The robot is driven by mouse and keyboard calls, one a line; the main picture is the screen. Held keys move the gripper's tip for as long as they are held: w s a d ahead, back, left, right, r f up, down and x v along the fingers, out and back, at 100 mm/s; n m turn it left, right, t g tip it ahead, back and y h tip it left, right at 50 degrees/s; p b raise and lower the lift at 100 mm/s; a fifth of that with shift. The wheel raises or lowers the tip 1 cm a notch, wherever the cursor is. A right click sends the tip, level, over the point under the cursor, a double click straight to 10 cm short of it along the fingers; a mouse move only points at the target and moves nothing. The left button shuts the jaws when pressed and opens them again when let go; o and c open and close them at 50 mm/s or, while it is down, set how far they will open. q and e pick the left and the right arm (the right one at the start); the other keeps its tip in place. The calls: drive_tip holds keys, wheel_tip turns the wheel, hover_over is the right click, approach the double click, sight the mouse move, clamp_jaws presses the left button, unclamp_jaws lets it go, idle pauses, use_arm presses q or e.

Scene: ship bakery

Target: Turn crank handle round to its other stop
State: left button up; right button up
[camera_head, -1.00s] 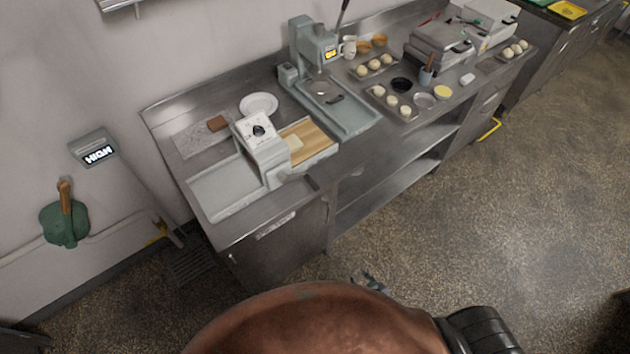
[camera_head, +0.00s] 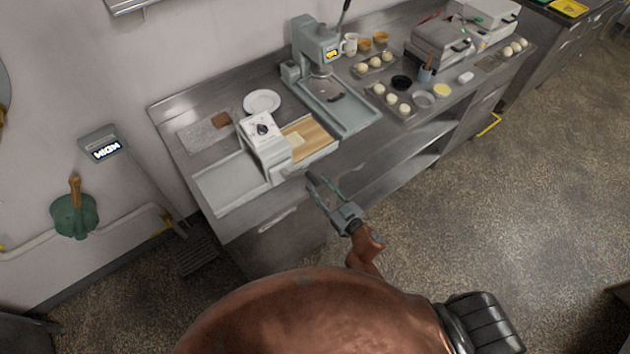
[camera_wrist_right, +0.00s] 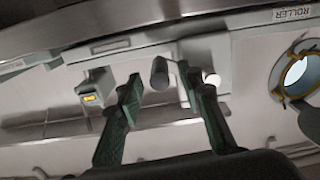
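The dough roller machine (camera_head: 268,150) is a pale grey box with a dial on top, on the steel counter. The crank handle (camera_wrist_right: 159,73) shows in the right wrist view as a dark round grip, seen nearly end-on. My right gripper (camera_head: 326,187) is at the counter's front edge, beside the machine's crank side. In the right wrist view its green fingers (camera_wrist_right: 160,88) are spread, with the handle appearing in the gap between their tips. I cannot tell how deep it sits between them, and no contact shows. In the head view the fingers partly cover the handle. My left gripper is out of view.
A wooden board (camera_head: 310,138) with dough adjoins the machine. A press (camera_head: 318,50) stands behind it, with a white plate (camera_head: 262,101) nearby. Trays of dough balls (camera_head: 393,101) lie farther right. The floor (camera_head: 480,220) in front is open.

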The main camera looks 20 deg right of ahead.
drive_tip(key=shift+x, duration=1.2)
drive_tip(key=shift+c, duration=0.6)
clamp_jaws()
